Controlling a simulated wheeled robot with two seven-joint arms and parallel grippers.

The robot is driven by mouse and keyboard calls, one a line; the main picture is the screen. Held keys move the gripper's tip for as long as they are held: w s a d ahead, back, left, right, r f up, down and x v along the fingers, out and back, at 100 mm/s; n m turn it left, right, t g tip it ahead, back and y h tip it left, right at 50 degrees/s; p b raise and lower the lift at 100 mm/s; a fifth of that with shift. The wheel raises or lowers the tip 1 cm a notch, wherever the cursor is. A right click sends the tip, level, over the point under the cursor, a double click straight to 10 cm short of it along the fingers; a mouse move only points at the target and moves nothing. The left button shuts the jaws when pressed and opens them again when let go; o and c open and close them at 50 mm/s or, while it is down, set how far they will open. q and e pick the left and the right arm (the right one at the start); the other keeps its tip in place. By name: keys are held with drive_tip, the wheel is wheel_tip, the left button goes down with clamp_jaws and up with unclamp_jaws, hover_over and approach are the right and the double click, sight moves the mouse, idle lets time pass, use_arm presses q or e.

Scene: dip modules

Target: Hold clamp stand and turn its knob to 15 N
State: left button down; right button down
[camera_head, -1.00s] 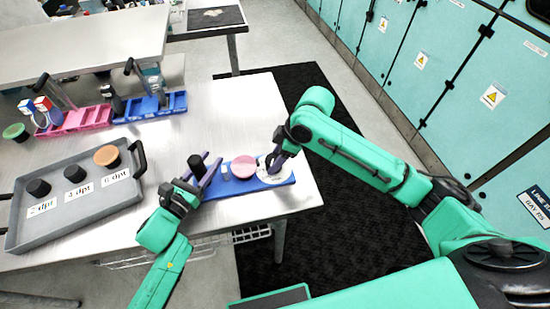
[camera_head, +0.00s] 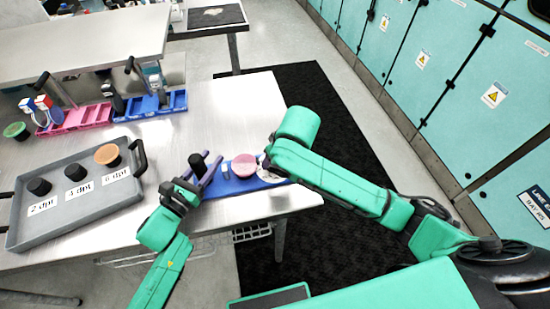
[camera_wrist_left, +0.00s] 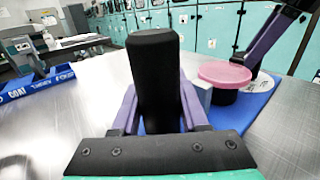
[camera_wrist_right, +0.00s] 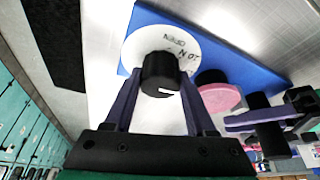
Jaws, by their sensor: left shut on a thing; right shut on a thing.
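The clamp stand has a long blue base (camera_head: 238,187) on the table, with a black post, a pink disc (camera_head: 244,166) and a white dial (camera_wrist_right: 138,48). My left gripper (camera_head: 207,171) is shut around the black post (camera_wrist_left: 153,80), a finger on each side. My right gripper (camera_wrist_right: 158,97) is shut on the black knob (camera_wrist_right: 158,70) in the middle of the dial. A short white mark shows on the knob. The dial's print is partly covered and too small to read fully. In the head view my right arm hides the knob and most of the dial.
A grey tray (camera_head: 98,206) with black and orange-topped pots stands at the left. Pink (camera_head: 88,117) and blue (camera_head: 165,106) bins stand behind it.

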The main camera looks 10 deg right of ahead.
drive_tip(key=shift+m, duration=0.6)
drive_tip(key=shift+h, duration=0.3)
drive_tip(key=shift+c, duration=1)
unclamp_jaws()
